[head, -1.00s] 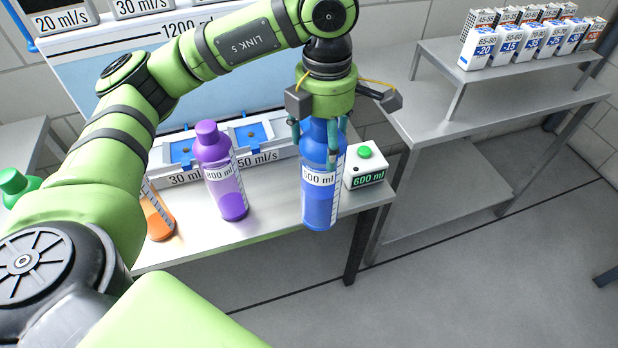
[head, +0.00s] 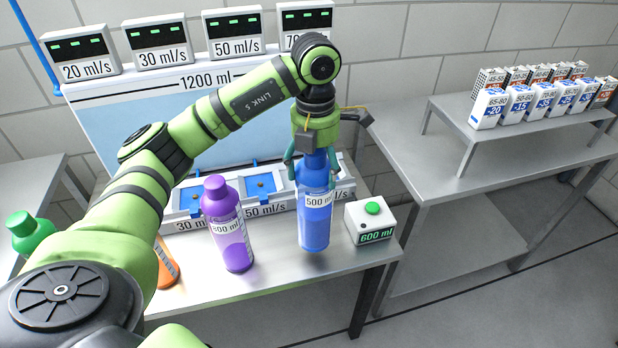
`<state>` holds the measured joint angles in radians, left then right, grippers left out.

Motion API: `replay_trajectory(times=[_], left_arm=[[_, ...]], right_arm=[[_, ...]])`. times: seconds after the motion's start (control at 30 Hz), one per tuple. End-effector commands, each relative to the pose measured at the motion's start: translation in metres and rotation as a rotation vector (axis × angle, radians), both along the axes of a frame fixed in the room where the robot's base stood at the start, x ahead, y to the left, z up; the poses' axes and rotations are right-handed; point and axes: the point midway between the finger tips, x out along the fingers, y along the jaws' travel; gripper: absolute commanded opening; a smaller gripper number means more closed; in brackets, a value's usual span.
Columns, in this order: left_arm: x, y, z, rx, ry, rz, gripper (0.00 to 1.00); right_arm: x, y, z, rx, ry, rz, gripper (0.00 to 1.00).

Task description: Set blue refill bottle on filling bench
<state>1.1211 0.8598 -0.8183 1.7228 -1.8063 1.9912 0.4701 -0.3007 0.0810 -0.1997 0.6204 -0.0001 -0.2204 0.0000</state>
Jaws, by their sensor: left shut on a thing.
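The blue refill bottle (head: 315,228) carries a white label reading 500 ml and is upright. My left gripper (head: 315,170) is shut around its upper part from above. The bottle is over the front part of the filling bench (head: 280,283), left of the white box with the green button. I cannot tell whether its base touches the bench top. The gripper fingers hide part of the bottle's neck. My right gripper is not in view.
A purple bottle (head: 229,225) stands left of the blue one, with an orange bottle (head: 166,265) partly behind my arm. A white box with a green button (head: 370,222) reads 600 ml. A grey table (head: 465,185) with boxes is at right.

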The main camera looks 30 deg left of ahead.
Motion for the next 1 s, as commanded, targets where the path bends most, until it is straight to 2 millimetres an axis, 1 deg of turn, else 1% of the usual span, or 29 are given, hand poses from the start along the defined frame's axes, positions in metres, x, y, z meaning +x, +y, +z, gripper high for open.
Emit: replay_trajectory(times=[0.03, 0.1, 0.23, 0.37, 0.5, 0.6, 1.0], left_arm=[[0.004, 0.008, -0.002, -0.001, -0.001, 0.005, 0.18], [0.010, 0.016, -0.007, -0.001, -0.002, 0.003, 0.18], [0.015, 0.024, -0.013, -0.001, -0.004, 0.000, 0.18], [0.016, 0.026, -0.022, 0.000, -0.002, -0.002, 0.18], [0.016, 0.025, -0.042, 0.000, -0.001, -0.002, 0.18], [0.016, 0.025, -0.052, -0.001, -0.003, -0.002, 0.18], [0.017, 0.025, -0.059, 0.000, -0.006, -0.002, 0.18]], right_arm=[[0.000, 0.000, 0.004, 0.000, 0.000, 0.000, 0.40], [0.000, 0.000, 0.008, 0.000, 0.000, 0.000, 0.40], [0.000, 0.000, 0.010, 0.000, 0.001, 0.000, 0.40], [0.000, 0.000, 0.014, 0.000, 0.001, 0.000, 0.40], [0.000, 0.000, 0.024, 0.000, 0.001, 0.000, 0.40], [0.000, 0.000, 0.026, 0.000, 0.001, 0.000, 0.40], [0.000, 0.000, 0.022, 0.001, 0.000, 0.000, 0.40]])
